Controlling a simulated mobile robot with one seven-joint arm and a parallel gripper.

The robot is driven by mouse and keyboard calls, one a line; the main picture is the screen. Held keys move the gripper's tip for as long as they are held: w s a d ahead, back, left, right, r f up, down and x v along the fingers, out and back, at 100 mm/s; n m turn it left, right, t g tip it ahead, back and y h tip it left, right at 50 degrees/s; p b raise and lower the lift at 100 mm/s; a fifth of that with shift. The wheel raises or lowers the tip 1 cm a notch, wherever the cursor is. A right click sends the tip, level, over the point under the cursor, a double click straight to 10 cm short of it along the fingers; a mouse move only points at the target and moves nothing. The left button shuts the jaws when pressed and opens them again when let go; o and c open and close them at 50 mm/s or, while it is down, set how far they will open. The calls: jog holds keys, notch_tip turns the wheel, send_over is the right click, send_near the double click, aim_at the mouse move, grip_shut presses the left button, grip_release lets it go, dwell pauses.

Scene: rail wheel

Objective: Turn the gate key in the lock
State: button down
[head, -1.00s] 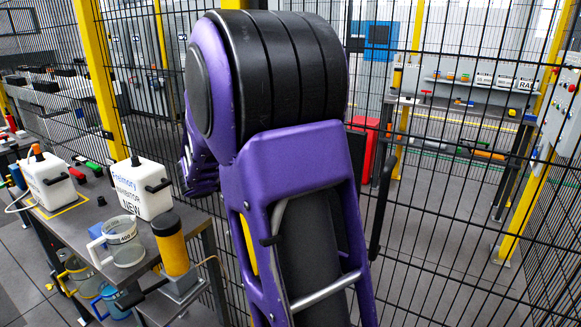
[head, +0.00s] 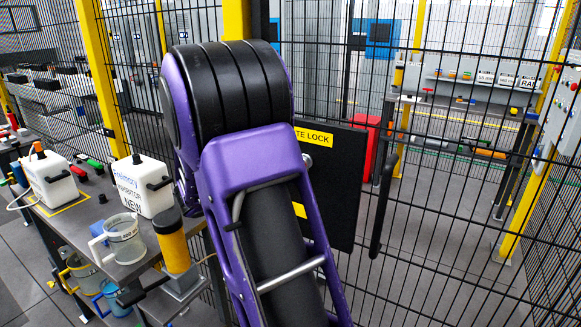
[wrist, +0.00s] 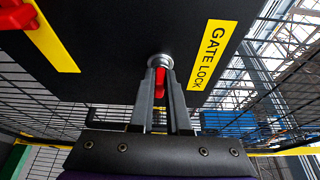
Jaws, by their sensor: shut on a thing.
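The lock is a silver round cylinder (wrist: 160,61) on a black plate (wrist: 110,50) with a yellow "GATE LOCK" label (wrist: 212,54). The red key (wrist: 160,82) is at the cylinder, between the fingers of my gripper (wrist: 161,76), which is shut on it. How far the key sits in the lock is hidden by the fingers. In the head view the black plate (head: 340,185) hangs on the mesh fence, partly behind my purple arm, with only part of its label (head: 314,136) showing. My gripper is hidden there.
A red part beside a yellow strip (wrist: 54,40) is at the upper left in the wrist view. A workbench with white canisters (head: 143,186), a clear jug (head: 122,240) and a yellow-black cylinder (head: 172,241) stands left of my arm. A black vertical handle (head: 382,205) is right of the plate.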

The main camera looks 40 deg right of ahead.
jog(key=c, duration=1.3)
grip_release()
jog(key=shift+n, duration=0.4)
jog(key=o, duration=0.5)
jog(key=shift+a, duration=0.1)
jog(key=a, duration=1.7)
jog(key=shift+a+f, duration=0.1)
